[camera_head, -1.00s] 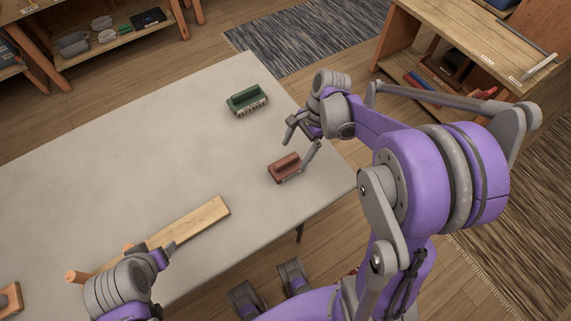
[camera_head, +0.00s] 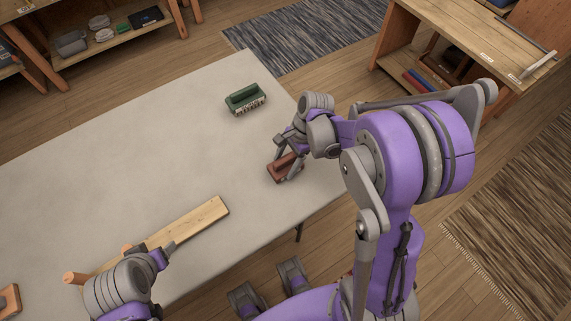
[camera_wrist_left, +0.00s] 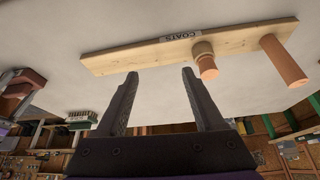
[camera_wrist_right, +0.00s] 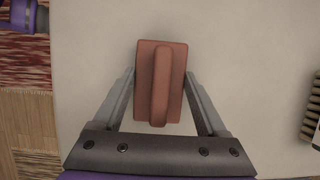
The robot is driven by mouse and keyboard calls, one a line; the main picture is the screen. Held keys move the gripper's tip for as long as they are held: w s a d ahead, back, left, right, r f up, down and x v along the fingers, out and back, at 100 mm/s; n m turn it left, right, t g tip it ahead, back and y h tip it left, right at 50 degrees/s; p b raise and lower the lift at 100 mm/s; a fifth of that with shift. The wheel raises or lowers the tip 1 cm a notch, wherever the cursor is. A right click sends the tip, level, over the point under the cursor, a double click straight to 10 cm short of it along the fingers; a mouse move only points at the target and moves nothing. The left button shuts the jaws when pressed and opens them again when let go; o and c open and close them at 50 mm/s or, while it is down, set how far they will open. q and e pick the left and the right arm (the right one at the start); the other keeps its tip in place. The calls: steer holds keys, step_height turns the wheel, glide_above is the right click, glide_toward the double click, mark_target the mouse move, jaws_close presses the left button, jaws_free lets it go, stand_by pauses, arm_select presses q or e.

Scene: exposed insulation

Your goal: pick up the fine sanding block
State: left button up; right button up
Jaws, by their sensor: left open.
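A reddish-brown block with a raised grip, which I take to be the sanding block (camera_head: 280,168), sits on the grey table near its right edge. My right gripper (camera_head: 284,166) is down over it. In the right wrist view the block (camera_wrist_right: 160,85) lies between the open fingers of my right gripper (camera_wrist_right: 160,73), one finger on each side. I cannot tell whether they touch it. My left gripper (camera_wrist_left: 160,72) is open and empty near the wooden board with pegs (camera_wrist_left: 150,50).
A green brush (camera_head: 246,98) stands on the table (camera_head: 120,150) beyond the block. The pegged board (camera_head: 190,225) lies at the front, and an orange-brown object (camera_head: 8,300) is at the lower left. The table's middle is clear.

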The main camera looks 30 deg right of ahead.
mark_target(285, 159)
steer(key=c, duration=0.9)
steer(key=shift+r, duration=0.1)
steer(key=shift+c, duration=0.2)
step_height(285, 159, up, 10)
steer(key=shift+f+p, duration=0.1)
steer(key=shift+p, duration=0.5)
steer(key=o, duration=0.8)
steer(key=c, duration=0.5)
